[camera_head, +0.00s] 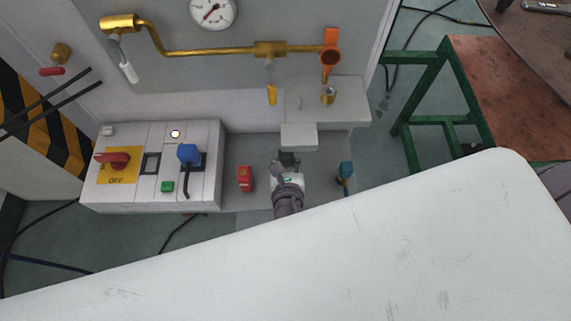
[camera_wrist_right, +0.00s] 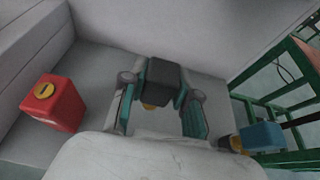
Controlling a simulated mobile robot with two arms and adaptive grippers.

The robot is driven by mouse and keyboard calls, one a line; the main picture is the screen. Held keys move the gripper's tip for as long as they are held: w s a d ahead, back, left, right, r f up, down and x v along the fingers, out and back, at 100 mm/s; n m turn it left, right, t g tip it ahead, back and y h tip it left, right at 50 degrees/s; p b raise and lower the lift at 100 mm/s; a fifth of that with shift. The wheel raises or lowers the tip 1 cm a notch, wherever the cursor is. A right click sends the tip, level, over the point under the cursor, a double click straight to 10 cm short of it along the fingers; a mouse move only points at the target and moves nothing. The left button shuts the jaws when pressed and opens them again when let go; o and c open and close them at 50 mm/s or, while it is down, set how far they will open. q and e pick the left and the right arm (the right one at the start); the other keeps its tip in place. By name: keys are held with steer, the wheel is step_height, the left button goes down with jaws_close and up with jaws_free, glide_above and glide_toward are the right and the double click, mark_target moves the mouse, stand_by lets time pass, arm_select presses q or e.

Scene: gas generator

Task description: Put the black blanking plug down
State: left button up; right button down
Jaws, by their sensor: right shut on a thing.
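The black blanking plug (camera_wrist_right: 158,80) is a dark block with a yellowish lower end, between the fingers of my right gripper (camera_wrist_right: 158,103) in the right wrist view. My right gripper is shut on it. In the head view the plug (camera_head: 288,159) shows as a small dark block at the tip of my right gripper (camera_head: 287,168), over the grey ledge (camera_head: 262,155). I cannot tell whether the plug touches the ledge. My left gripper is not in view.
A red block (camera_head: 246,178) stands left of my right gripper and a blue-topped fitting (camera_head: 346,170) stands right of it. A control box (camera_head: 130,195) with a blue plug (camera_head: 188,153) is further left. Brass piping (camera_head: 205,51) runs above. A green-framed table (camera_head: 515,90) is at right.

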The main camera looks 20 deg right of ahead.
mark_target(286, 168)
step_height(286, 168, down, 4)
steer(key=shift+r+b, duration=0.15)
steer(key=shift+b, duration=0.35)
steer(key=shift+f, duration=0.25)
steer(key=c, duration=0.9)
jaws_free()
steer(key=shift+o, duration=0.2)
steer(key=shift+r, duration=0.15)
